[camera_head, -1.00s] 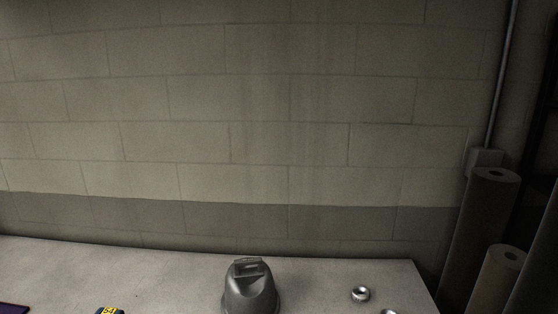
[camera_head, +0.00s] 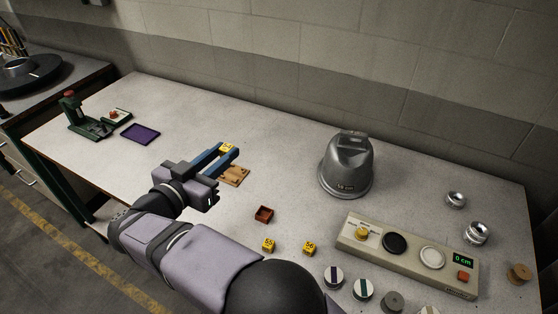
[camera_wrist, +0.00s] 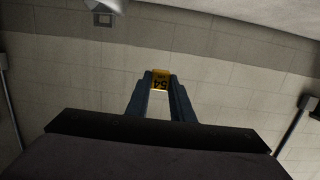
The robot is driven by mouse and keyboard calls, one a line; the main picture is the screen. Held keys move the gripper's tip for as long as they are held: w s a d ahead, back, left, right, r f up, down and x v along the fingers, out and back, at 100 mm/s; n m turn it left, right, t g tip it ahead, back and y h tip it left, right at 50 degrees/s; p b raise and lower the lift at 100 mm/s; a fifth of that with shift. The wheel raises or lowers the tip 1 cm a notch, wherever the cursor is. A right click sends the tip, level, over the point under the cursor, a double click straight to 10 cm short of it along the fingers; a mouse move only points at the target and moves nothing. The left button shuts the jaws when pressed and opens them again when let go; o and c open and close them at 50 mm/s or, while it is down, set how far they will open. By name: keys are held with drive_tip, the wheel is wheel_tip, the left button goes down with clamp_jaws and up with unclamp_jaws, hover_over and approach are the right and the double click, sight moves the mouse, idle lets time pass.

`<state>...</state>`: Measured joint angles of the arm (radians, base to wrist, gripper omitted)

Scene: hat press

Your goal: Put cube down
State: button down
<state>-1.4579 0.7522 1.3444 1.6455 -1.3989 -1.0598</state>
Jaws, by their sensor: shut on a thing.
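My gripper (camera_head: 227,150) is shut on a yellow cube (camera_head: 229,147) marked 54, held between its blue fingertips. The cube also shows in the wrist view (camera_wrist: 161,79), between the fingers, with the block wall behind it. In the head view the gripper is over the left middle of the table, and the cube appears raised above the surface. Two other yellow cubes, marked 55 (camera_head: 268,245) and 56 (camera_head: 309,248), rest on the table. A small wooden board (camera_head: 236,178) lies partly hidden beyond my gripper. A small dark red open tray (camera_head: 264,208) lies nearer.
A grey dome (camera_head: 345,168) stands at the back. A control panel (camera_head: 410,278) with knobs and a display is at right. A purple mat (camera_head: 140,134) and a green press (camera_head: 88,118) are at left.

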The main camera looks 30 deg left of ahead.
drive_tip(key=b, duration=1.5)
hover_over(235, 225)
wheel_tip(235, 225, down, 16)
drive_tip(key=shift+r, duration=0.1)
drive_tip(key=shift+f+p, duration=0.35)
drive_tip(key=shift+f, duration=4.4)
drive_tip(key=shift+f, duration=0.15)
drive_tip(key=c, duration=1.6)
unclamp_jaws()
drive_tip(key=shift+o, duration=0.2)
drive_tip(key=shift+f+b, duration=0.2)
drive_tip(key=shift+b, duration=0.45)
drive_tip(key=s, duration=0.7)
drive_tip(key=shift+s+a+r, duration=0.1)
drive_tip(key=shift+s+r, duration=0.1)
drive_tip(key=shift+r, duration=0.2)
drive_tip(key=shift+c, duration=1)
